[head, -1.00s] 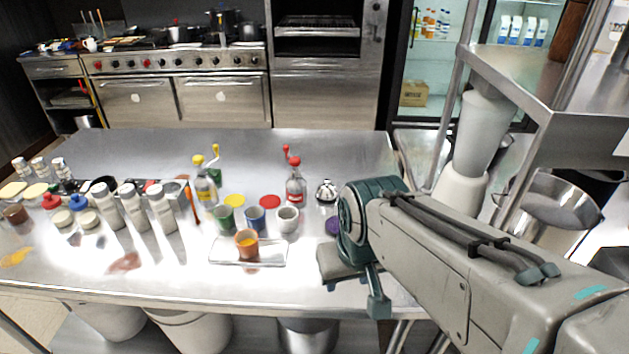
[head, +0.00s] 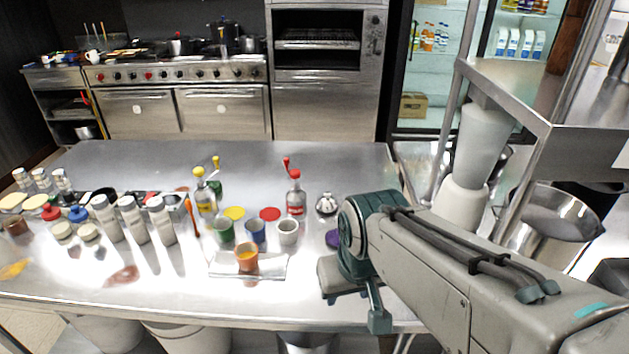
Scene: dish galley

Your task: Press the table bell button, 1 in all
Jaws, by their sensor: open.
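The table bell (head: 327,205) is a small silver dome with a button (head: 326,194) on top. It stands upright on the steel table (head: 290,165), right of the bottle with the red top and just left of my arm's teal joint. Nothing touches its button. My grey arm reaches in from the lower right, and its teal joint is over the table's right part.
Close left of the bell are a red-topped bottle (head: 295,198) and a white cup (head: 288,232). An orange cup (head: 247,257) stands on a tray (head: 222,268). Several shakers and jars crowd the left. A steel shelf (head: 520,100) rises at right. The table's back middle is clear.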

